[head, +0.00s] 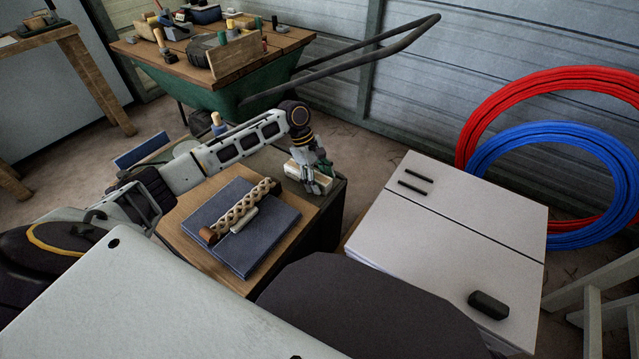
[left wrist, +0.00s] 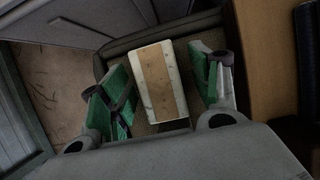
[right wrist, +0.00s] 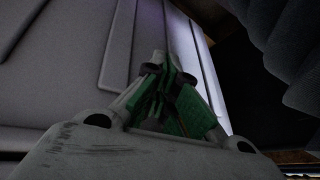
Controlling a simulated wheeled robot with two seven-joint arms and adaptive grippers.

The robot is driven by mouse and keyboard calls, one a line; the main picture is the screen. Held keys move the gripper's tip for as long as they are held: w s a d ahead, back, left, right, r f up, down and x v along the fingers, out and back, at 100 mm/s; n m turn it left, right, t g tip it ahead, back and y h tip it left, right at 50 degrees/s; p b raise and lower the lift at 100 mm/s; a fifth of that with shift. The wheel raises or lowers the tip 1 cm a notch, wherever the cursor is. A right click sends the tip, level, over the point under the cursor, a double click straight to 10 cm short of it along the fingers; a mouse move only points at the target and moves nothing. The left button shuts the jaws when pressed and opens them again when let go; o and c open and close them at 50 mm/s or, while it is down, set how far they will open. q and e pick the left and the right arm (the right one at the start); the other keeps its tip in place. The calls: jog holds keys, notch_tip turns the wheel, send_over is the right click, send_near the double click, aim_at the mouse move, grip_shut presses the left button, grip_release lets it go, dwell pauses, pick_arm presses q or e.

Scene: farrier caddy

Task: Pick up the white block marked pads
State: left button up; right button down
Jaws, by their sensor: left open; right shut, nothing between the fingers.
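A white block with a tan band (left wrist: 158,82) lies between the two green-padded fingers of my left gripper (left wrist: 162,88) in the left wrist view. A gap shows on each side, so the gripper is open around or just above it. No lettering is readable. In the head view the pale block (head: 299,171) shows beside my left gripper (head: 317,178) at the caddy's far right end, partly hidden by the fingers. My right gripper (right wrist: 165,95) is shut and empty in the right wrist view; it is not seen in the head view.
The wooden caddy top (head: 185,207) carries a dark blue pad (head: 262,251) with a braided tan item (head: 240,208). A white cabinet (head: 455,235) stands to the right. A green wheelbarrow (head: 235,97) with a loaded wooden top is behind. Red and blue hoses (head: 540,150) hang at right.

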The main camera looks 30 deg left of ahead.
aim_at(320, 178)
pick_arm(q)
jog(key=shift+c, duration=0.3)
jog(key=c, duration=1.1)
jog(key=shift+o, duration=0.2)
jog(key=shift+r, duration=0.15)
